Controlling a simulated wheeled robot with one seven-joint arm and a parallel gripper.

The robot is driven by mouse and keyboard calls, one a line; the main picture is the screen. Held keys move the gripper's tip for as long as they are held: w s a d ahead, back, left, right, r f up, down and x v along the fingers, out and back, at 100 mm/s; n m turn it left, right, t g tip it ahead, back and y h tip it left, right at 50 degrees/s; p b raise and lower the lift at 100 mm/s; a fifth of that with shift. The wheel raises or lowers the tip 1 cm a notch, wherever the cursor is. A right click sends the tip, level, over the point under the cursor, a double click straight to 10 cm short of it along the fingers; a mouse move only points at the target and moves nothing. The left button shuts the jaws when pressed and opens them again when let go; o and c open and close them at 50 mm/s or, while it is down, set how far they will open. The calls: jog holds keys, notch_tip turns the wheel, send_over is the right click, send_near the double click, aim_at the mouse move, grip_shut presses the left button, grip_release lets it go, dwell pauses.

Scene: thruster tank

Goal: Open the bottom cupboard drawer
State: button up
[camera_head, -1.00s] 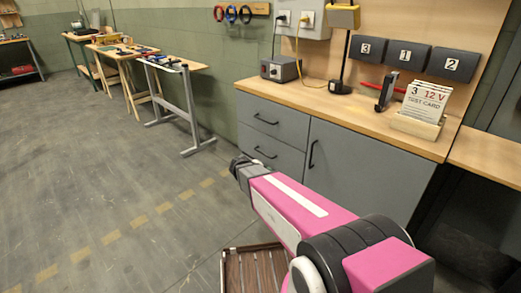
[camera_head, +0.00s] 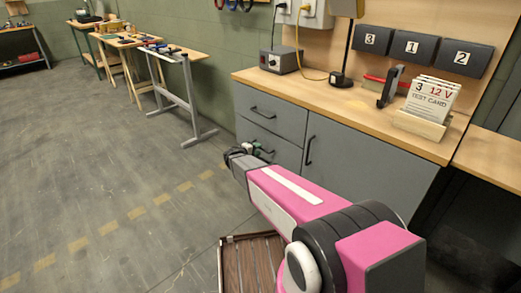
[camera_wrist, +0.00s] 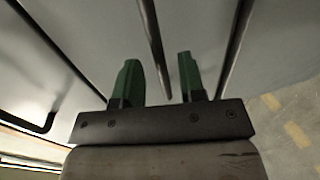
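The grey cupboard has a top drawer (camera_head: 285,119) with a black handle and a lower drawer (camera_head: 287,153) under it. Both look shut. My arm hides the cupboard's lower left part, so I cannot tell if another drawer is below. My gripper (camera_head: 256,148) is at the lower drawer's front, beside its handle, which it partly covers. In the wrist view my gripper (camera_wrist: 157,80) has two green fingers, open and apart. A dark bar (camera_wrist: 153,45) shows between them, likely a handle. I cannot tell if they touch it.
A cupboard door (camera_head: 365,165) with an upright black handle is right of the drawers. The worktop (camera_head: 350,103) carries a grey box (camera_head: 281,60), a lamp and a card holder (camera_head: 422,124). A slatted wooden item (camera_head: 250,262) lies below my arm. Floor is free at left.

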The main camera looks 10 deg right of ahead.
jog(key=shift+x, duration=1.35)
grip_shut()
jog(key=f+v, duration=0.2)
jog(key=v, duration=1.1)
jog(key=a+f+v, duration=0.1)
jog(key=f+v, duration=0.2)
jog(key=v, duration=1.1)
jog(key=shift+s+f, duration=0.2)
jog(key=shift+s, duration=0.1)
grip_release()
jog(key=shift+a, duration=0.1)
